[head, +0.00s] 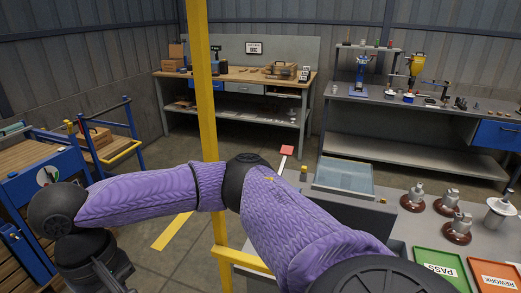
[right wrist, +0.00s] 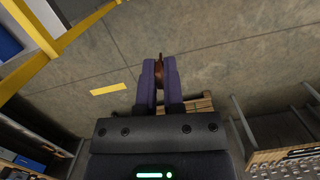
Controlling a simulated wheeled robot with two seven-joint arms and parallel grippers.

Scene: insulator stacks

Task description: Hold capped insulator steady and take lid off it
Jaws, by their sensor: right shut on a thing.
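In the right wrist view, my right gripper (right wrist: 160,72) has its two dark purple fingers closed on a reddish-brown piece (right wrist: 160,62). The piece looks like an insulator seen edge-on, mostly hidden between the fingers; I cannot tell whether it has a lid. The gripper is over bare floor in that view. In the head view, brown insulators with metal tops stand upright on the grey table at right: one at left (head: 412,197), one behind right (head: 447,203) and one in front (head: 457,229). A pale, wide-topped piece (head: 499,211) stands at the right edge. My left gripper is not seen.
A green PASS tray (head: 421,257) and an orange REWORK tray (head: 476,266) lie at the table's front. A glass-topped grey box (head: 342,178) stands left of the insulators. A yellow post (head: 205,90) rises beside my purple-sleeved arm. A blue cart (head: 42,185) is at left.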

